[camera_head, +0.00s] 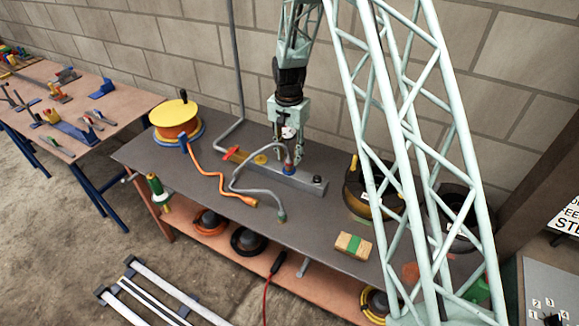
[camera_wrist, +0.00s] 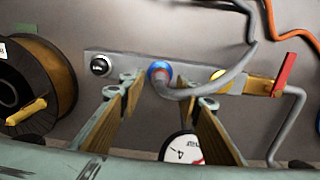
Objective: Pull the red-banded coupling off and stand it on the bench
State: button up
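The coupling (camera_wrist: 160,70) shows blue with some red at its middle, on the grey manifold bar (camera_wrist: 128,66). In the head view the coupling (camera_head: 289,169) sits on the bar with a grey hose (camera_head: 255,167) bending away from it. My gripper (camera_head: 289,155) is open and points down above the bar. In the wrist view my gripper (camera_wrist: 160,88) has one finger on each side of the coupling's line, with nothing between the pads. I cannot tell the exact height gap. The bench (camera_head: 210,183) has bare grey surface at front left.
A pressure gauge (camera_wrist: 180,148) stands close behind the coupling. A red-handled valve (camera_wrist: 285,72) and a black knob (camera_wrist: 101,65) flank it. The hose's other end (camera_head: 281,217) lies on the bench. A wooden block (camera_head: 353,245), orange reel (camera_head: 176,117) and dark spool (camera_head: 368,190) also stand there.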

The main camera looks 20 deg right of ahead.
aim_at(289, 157)
jog(key=shift+f+b, duration=1.05)
jog(key=shift+f, duration=1.1)
jog(key=shift+c, duration=0.2)
grip_shut()
jog(key=shift+r, duration=0.2)
jog(key=shift+r, duration=0.6)
jog(key=shift+r+p, duration=1)
jog(key=shift+r, duration=1.2)
jog(key=shift+s+f, duration=0.1)
jog(key=shift+s, duration=0.1)
